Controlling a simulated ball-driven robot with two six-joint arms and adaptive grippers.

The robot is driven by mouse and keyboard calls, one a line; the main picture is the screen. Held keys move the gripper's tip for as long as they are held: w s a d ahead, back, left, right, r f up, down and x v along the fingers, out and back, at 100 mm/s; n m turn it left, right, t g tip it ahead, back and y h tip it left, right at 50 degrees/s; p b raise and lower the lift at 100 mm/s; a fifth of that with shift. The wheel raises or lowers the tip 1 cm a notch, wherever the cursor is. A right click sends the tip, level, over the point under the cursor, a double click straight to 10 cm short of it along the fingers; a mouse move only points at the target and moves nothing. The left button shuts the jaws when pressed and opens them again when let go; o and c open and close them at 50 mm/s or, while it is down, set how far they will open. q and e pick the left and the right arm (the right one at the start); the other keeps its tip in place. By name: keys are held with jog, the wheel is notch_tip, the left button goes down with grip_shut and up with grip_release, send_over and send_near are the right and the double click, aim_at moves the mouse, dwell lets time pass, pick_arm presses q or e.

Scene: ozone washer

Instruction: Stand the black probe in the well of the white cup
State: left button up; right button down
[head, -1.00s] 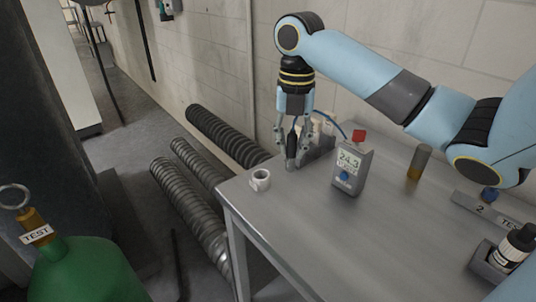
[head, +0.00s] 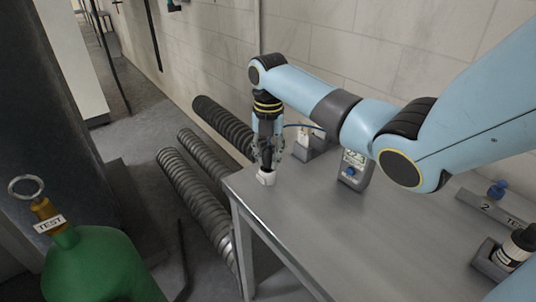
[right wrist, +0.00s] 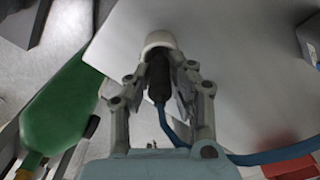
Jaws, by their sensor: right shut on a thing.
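My right gripper (head: 266,163) is shut on the black probe (right wrist: 159,80), near the table's far left corner. The white cup (head: 267,179) stands on the table directly below the fingers. In the right wrist view the cup (right wrist: 158,40) is just beyond the fingertips, and the probe's lower end overlaps its rim. I cannot tell whether the tip is inside the well or above it. A blue cable (right wrist: 176,136) runs from the probe. My left gripper is not in view.
The grey meter (head: 355,171) stands right of the cup, partly behind my right arm. A grey holder (head: 310,149) is behind it. A black-capped bottle (head: 517,247) is at the right. A green cylinder (head: 98,265) stands left of the table. The table's front middle is clear.

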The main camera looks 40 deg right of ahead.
jog(key=shift+f, duration=0.15)
jog(key=c, duration=1.2)
grip_release()
jog(key=shift+r, duration=0.25)
notch_tip(320, 180, up, 12)
jog(key=shift+d+f+b, duration=0.1)
jog(key=shift+b, duration=0.7)
